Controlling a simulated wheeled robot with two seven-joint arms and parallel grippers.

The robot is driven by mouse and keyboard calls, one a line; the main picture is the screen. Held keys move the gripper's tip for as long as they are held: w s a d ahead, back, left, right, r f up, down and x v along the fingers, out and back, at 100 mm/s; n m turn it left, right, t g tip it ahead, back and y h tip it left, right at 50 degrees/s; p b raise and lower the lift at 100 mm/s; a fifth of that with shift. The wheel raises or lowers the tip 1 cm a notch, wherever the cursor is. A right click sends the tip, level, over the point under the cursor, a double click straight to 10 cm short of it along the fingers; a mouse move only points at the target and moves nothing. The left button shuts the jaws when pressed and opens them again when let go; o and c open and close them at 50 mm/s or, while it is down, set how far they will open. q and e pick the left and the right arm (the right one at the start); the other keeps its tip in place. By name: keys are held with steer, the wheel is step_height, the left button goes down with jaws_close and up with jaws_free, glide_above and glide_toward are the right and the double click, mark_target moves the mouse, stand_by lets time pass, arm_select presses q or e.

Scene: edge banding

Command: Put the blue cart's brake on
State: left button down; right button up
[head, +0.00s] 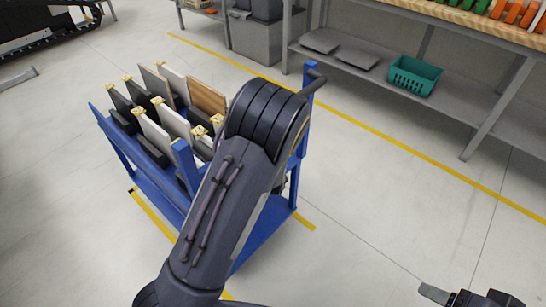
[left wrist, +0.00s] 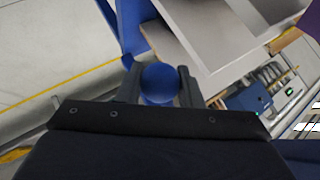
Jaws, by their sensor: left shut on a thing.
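The blue cart (head: 266,228) stands on the floor left of centre in the head view, with several upright panels in its slots. My left arm crosses in front of its right side and hides that part of it. My left gripper (left wrist: 158,84) is hidden behind the arm in the head view. In the left wrist view its fingers are shut on a round blue knob (left wrist: 158,78), with one finger on each side. What the knob is fixed to is hidden. My right gripper (head: 472,298) shows only partly at the bottom right, apart from the cart; its fingers are unclear.
A grey shelf bench (head: 440,83) with a green basket (head: 414,75) stands at the back right. Yellow floor lines (head: 400,150) run behind and beside the cart. The floor right of the cart is clear.

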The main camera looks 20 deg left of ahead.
arm_select(q)
steer(key=shift+s, duration=0.1)
stand_by(0.4)
steer(key=c, duration=1)
jaws_free()
steer(key=shift+r, duration=0.1)
steer(key=p+v, duration=0.1)
steer(key=v, duration=0.6)
steer(key=shift+s+d+r+p, duration=0.1)
steer(key=shift+s+r+p, duration=0.1)
steer(key=shift+r+p, duration=0.1)
